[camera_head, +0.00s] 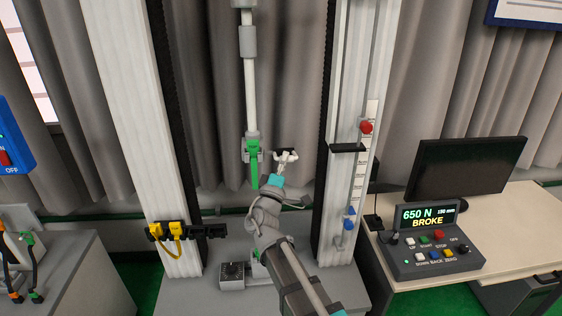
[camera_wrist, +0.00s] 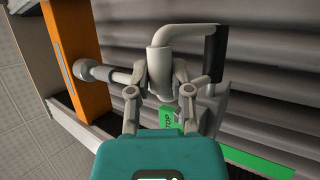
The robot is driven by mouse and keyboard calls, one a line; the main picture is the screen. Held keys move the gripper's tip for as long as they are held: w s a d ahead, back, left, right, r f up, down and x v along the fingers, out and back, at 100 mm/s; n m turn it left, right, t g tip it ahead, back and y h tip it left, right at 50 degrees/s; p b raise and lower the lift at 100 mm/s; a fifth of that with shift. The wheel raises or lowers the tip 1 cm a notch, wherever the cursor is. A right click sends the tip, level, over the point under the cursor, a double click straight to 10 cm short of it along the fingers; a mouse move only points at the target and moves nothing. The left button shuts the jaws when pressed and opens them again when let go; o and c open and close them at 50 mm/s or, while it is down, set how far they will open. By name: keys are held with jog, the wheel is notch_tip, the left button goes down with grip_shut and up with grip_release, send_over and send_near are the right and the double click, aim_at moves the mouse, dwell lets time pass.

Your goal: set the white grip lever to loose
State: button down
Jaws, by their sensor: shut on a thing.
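A pale bent lever (camera_wrist: 183,33), which I take for the white grip lever, shows in the wrist view. Its thick stem rises between my fingers and bends to the right at the top. My gripper (camera_wrist: 160,83) is shut on this stem, and the fingers hide its lower part. In the head view my gripper (camera_head: 285,158) is just right of the green holder (camera_head: 253,160) on the hanging rod. I cannot make out the lever apart from my fingers there. A green label (camera_wrist: 168,117) reading "TOP" shows below the fingers, partly hidden.
White columns (camera_head: 129,110) stand at both sides of my arm. A yellow clamp (camera_head: 170,231) sits on the left column. The control box (camera_head: 437,255) on the right desk reads "650 N" and "BROKE". In the wrist view an orange post (camera_wrist: 79,52) stands at left.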

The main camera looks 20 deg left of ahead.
jog(key=shift+s+f+b, duration=0.1)
jog(key=shift+f+b, duration=0.9)
jog(key=shift+f, duration=0.15)
jog(key=c, duration=0.5)
grip_release()
jog(key=shift+c, duration=0.2)
